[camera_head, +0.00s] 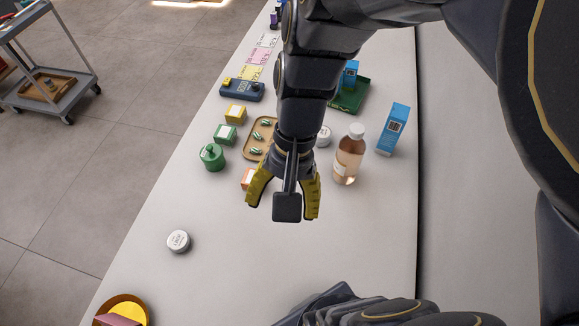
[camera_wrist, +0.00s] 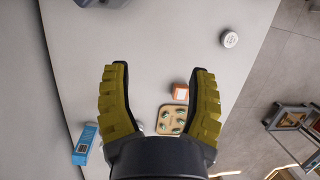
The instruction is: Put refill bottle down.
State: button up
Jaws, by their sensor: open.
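The refill bottle, a clear bottle of amber liquid with a white cap and pale label (camera_head: 349,155), stands upright on the counter (camera_head: 340,245). It is right of my gripper (camera_head: 283,207) in the head view and apart from it. My gripper points down above the counter, its yellow fingers spread wide.
A blue carton (camera_head: 393,130) stands right of the bottle, near the counter's edge. A tan tray with green capsules (camera_wrist: 171,106), an orange box (camera_wrist: 181,92) and a green container (camera_head: 212,157) are nearby. A white round tub (camera_head: 178,241) sits at left. The front counter is mostly clear.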

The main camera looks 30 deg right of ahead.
jog(key=s+n+h, duration=0.1)
jog(key=n, duration=0.1)
jog(key=s+r+n+h, duration=0.1)
jog(key=s+n, duration=0.1)
jog(key=n, duration=0.1)
jog(key=s+a+r+n+h, duration=0.1)
jog(key=s+n, duration=0.1)
jog(key=n, duration=0.1)
jog(key=shift+s, duration=0.15)
jog(key=shift+a, duration=0.1)
dwell(0.6)
